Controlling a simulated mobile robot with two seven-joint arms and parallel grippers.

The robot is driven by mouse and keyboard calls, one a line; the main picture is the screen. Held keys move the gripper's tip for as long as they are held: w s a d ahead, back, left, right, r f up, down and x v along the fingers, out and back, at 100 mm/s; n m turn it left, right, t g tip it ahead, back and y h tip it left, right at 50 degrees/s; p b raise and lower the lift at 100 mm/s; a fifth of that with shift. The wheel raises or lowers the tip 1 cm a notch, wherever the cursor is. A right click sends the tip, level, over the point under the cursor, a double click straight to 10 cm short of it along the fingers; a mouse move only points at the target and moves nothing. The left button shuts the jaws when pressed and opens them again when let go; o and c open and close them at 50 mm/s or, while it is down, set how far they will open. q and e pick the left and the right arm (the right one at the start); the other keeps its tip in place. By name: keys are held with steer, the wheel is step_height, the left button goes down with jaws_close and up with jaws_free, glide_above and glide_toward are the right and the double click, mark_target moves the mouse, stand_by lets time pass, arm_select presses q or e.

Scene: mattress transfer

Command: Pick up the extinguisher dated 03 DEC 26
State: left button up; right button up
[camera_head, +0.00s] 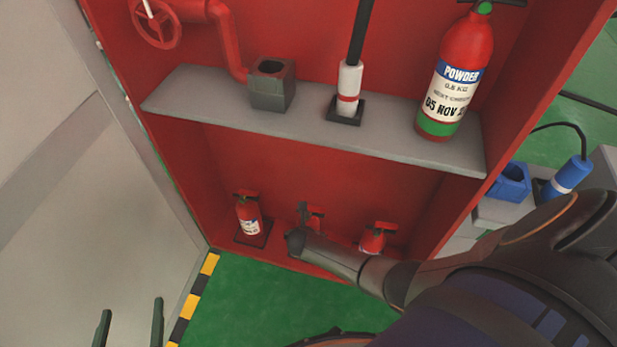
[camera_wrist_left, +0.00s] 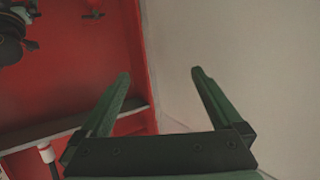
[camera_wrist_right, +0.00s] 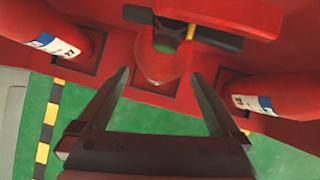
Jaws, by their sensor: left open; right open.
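Three small red extinguishers stand in the cabinet's lower bay: a left one (camera_head: 248,214), a middle one (camera_head: 317,215) partly behind my right arm, and a right one (camera_head: 373,239). Their label dates are too small or hidden to read. My right gripper (camera_wrist_right: 158,75) is open, its fingertips pointing at the middle extinguisher (camera_wrist_right: 164,62) and not closed on it. A larger extinguisher (camera_head: 462,70) on the shelf reads POWDER and 05 NOV, its year cut off. My left gripper (camera_head: 131,312) is open and empty at the bottom left, by the grey panel.
The red cabinet's grey shelf (camera_head: 300,122) also bears a grey square holder (camera_head: 272,86) and a white-and-black tool (camera_head: 348,88). A red valve wheel (camera_head: 156,25) is above. A blue holder (camera_head: 511,182) stands outside, right. Green floor (camera_head: 270,305) is clear in front.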

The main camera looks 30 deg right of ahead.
arm_select(q)
steer(key=s+d+r+m+t+h+b, duration=0.1)
steer(key=r+m+t+h+b, duration=0.1)
steer(key=r, duration=1)
steer(key=s+r+m+t+h+b, duration=0.2)
steer(key=r+m+t+h, duration=0.3)
steer(key=r, duration=0.7)
steer(key=shift+d+r+t+h, duration=0.2)
steer(key=shift+d+t+h, duration=0.15)
steer(key=shift+t+h, duration=0.55)
arm_select(e)
steer(key=x, duration=0.5)
steer(key=shift+f, duration=0.3)
arm_select(q)
steer(key=shift+s, duration=0.1)
arm_select(e)
jaws_close()
steer(key=shift+w+r, duration=0.1)
